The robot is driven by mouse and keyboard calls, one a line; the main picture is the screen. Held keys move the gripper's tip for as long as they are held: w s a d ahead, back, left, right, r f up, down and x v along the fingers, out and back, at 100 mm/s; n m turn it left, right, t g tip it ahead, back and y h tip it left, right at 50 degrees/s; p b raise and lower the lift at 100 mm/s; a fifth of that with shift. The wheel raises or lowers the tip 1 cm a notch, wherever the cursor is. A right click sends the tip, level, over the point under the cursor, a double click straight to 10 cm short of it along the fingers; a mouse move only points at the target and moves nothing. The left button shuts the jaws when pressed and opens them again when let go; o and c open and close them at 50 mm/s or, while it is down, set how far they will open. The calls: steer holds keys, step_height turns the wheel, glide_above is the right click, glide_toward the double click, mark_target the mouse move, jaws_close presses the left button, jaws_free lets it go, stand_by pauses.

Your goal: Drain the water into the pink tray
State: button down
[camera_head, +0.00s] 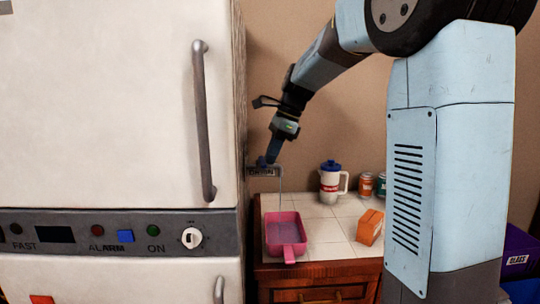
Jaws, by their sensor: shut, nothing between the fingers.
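The pink tray (272,222) sits on the white tiled counter top, close to the white appliance's side, with its handle towards me. Its bottom looks greyish; I cannot tell how much water is in it. A grey drain fitting (262,171) with a dark label sticks out from the appliance's side above the tray. A thin pale vertical line, looking like a stream of water (280,193), runs from the fitting's end down to the tray. My gripper (271,156) is shut and empty, pointing down at the fitting. Whether it touches the fitting is unclear.
The white appliance (100,100) fills the left, with a long grey handle and a panel of buttons. A white jug with a blue lid (329,184), small cans (366,184) and an orange box (370,227) stand on the counter (325,232). A purple crate (518,252) is at far right.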

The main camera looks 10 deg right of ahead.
steer(key=d+r, duration=0.8)
steer(key=r, duration=0.1)
steer(key=a+f, duration=0.7)
steer(key=f, duration=0.2)
steer(key=shift+s+a+f+m, duration=0.15)
steer(key=shift+s+a+m, duration=0.05)
steer(key=shift+s+m, duration=0.1)
stand_by(0.6)
steer(key=shift+a, duration=0.1)
steer(key=shift+s+a, duration=0.1)
steer(key=shift+a, duration=0.65)
